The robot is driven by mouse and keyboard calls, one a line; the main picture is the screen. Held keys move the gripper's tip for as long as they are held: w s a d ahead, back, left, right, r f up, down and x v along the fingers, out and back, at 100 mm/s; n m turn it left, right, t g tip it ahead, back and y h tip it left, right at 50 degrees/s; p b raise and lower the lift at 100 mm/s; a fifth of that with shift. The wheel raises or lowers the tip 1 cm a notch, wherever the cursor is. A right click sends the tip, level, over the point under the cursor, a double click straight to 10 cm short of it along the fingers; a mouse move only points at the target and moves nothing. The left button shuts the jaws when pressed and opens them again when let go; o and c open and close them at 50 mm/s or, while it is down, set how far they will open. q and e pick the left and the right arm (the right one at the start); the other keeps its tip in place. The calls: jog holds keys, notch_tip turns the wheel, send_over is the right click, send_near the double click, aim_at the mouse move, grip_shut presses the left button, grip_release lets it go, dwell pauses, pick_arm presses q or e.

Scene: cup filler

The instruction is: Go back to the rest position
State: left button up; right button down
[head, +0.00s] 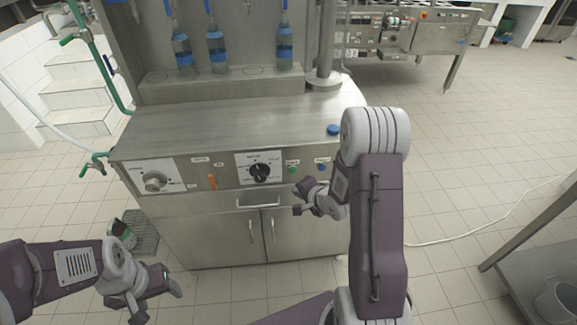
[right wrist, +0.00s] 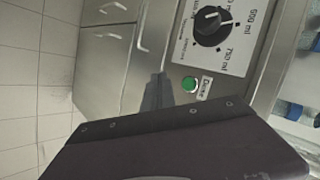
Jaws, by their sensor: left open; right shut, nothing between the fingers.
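My left gripper (head: 157,302) is open and empty, low in front of the left side of the steel filling machine (head: 220,122). My right gripper (head: 301,208) is shut and empty in front of the machine's control panel, below the green button (head: 292,169). In the right wrist view, the narrow shut fingertips (right wrist: 157,92) show in front of the panel beside the green button (right wrist: 189,84). I cannot tell whether they touch the machine. My right arm rises in front of the machine's right side and hides part of it.
The panel carries a black volume knob (head: 260,172), a grey knob (head: 154,181) and an orange switch (head: 212,182). Several blue-banded bottles (head: 217,52) stand on the machine's back shelf. A table (head: 535,250) stands at the right. Tiled floor between is open, crossed by a white cable.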

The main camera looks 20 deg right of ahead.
jog(key=w+a+r+n+p, duration=0.1)
jog(key=a+r+n+p, duration=0.1)
jog(key=a+r, duration=0.35)
jog(key=w+a+r+n+p, duration=0.1)
jog(key=a+r+p, duration=0.1)
jog(key=r, duration=0.6)
jog(key=s+f+n+g, duration=0.2)
jog(key=s+n+g, duration=0.2)
jog(key=s, duration=0.6)
jog(key=s+f+n+g+h, duration=0.1)
jog(key=s+f+n+g, duration=0.2)
jog(key=s+n, duration=0.3)
jog(key=s+g, duration=0.1)
jog(key=s, duration=0.4)
jog(key=shift+s+n+g, duration=0.25)
jog(key=shift+n+g, duration=0.05)
jog(key=shift+n, duration=0.1)
dwell(0.3)
